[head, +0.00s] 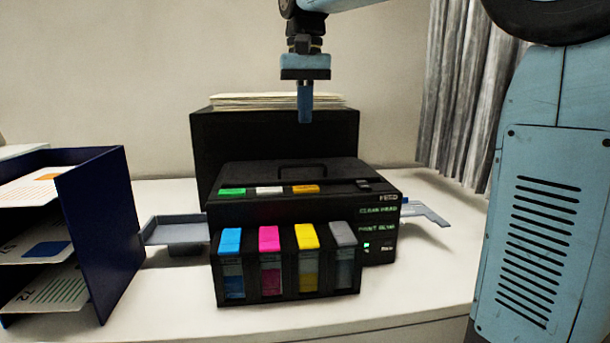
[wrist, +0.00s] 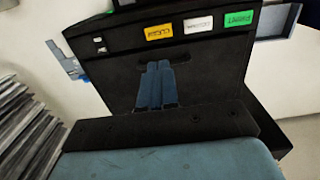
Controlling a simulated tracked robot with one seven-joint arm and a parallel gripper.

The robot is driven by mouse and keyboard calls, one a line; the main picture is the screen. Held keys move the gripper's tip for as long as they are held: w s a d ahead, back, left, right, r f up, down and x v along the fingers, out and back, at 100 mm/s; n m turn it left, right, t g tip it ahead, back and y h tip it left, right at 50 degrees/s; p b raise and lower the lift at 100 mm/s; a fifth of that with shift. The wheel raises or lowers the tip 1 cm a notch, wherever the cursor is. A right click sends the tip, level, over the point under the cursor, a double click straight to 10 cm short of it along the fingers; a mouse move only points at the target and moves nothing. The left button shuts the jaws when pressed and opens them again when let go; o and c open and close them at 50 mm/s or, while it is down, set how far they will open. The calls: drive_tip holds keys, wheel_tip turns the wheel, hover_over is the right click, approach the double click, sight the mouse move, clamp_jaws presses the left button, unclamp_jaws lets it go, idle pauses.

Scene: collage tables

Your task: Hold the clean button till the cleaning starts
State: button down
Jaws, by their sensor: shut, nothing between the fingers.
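A black printer (head: 290,172) stands on a white table, with a handle on its top. Three buttons sit in a row on its upper front: green (head: 232,191), white (head: 270,190) and orange-yellow (head: 306,188). They also show in the wrist view as yellow (wrist: 158,33), white (wrist: 198,25) and green (wrist: 240,18); their lettering is too blurred to read surely. My gripper (head: 305,119) is shut and empty, pointing down above and behind the buttons, apart from them. Its closed blue fingers (wrist: 158,68) also show in the wrist view.
Ink tanks (head: 287,285) stand in front of the printer. Its side panel (head: 378,225) has green lettering. A grey tray (head: 178,232) juts out left. A dark blue paper rack (head: 98,235) stands far left. A tall black box (head: 205,150) stands behind.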

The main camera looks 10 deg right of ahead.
sight(305, 188)
wheel_tip(305, 188, down, 14)
drive_tip(key=shift+f, duration=0.1)
idle(0.7)
drive_tip(key=shift+s+f, duration=0.25)
drive_tip(key=shift+f, duration=0.8)
idle(1.2)
drive_tip(key=shift+r, duration=0.1)
wheel_tip(305, 188, up, 15)
drive_tip(key=shift+w, duration=0.2)
idle(0.4)
